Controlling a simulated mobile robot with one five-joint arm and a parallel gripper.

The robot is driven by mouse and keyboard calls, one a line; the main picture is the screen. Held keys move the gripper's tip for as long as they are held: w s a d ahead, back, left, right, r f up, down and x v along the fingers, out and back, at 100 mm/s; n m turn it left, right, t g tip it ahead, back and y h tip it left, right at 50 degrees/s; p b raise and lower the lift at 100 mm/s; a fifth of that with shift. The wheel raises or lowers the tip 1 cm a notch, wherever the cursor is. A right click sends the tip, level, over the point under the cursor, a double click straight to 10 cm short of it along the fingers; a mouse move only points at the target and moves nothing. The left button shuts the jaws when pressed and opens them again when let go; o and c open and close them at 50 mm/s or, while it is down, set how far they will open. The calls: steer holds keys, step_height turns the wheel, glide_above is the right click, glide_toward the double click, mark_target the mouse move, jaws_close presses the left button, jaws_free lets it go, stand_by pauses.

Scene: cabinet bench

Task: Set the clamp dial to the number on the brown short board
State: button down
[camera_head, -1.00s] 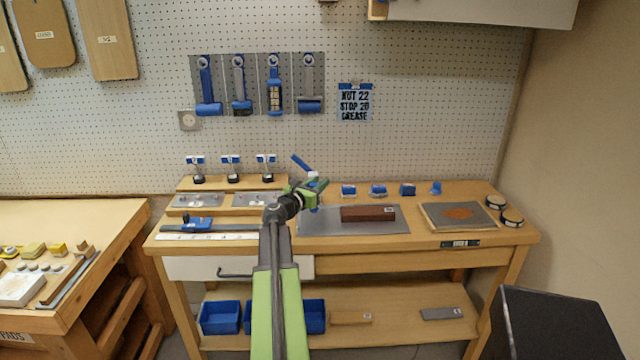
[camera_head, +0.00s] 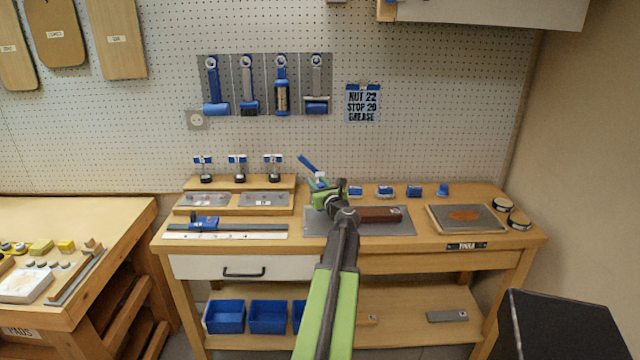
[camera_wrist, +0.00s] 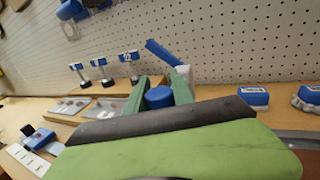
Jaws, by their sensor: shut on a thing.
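My gripper (camera_head: 328,192) is over the back left part of the grey plate (camera_head: 312,228). In the wrist view its two green fingers (camera_wrist: 162,84) stand either side of a round blue knob (camera_wrist: 159,98), which looks like the clamp dial, and are shut on it. A blue lever (camera_head: 308,163) slants up just behind the fingers; it also shows in the wrist view (camera_wrist: 163,52). The dial's marks are hidden. A short dark brown board (camera_head: 381,215) lies on the grey plate right of my gripper; my arm covers its left end. Its number cannot be read.
Several blue pieces (camera_head: 385,190) line the bench's back edge to the right. A tray with an orange patch (camera_head: 436,222) and round tins (camera_head: 518,221) are at the right. A blue clamp-like slide on a rail (camera_head: 203,223) is left. A wall note (camera_head: 362,103) reads "NUT 22, STOP 20, GREASE".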

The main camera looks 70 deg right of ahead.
steer(key=shift+w+a+n+t+y, duration=0.15)
steer(key=shift+a+n+t+y, duration=0.45)
steer(key=shift+n+y, duration=2.5)
steer(key=shift+w+a+n+t+y, duration=0.2)
steer(key=shift+a+n+t+y, duration=0.45)
steer(key=shift+n+y, duration=2.5)
steer(key=shift+w+a+n+t+y, duration=0.15)
steer(key=shift+a+n+t+y, duration=0.9)
steer(key=shift+y, duration=3.7)
steer(key=shift+d+n+g, duration=0.3)
steer(key=shift+d+n, duration=0.2)
steer(key=c, duration=1.2)
jaws_free()
steer(key=shift+c, duration=0.2)
steer(key=shift+o, duration=0.8)
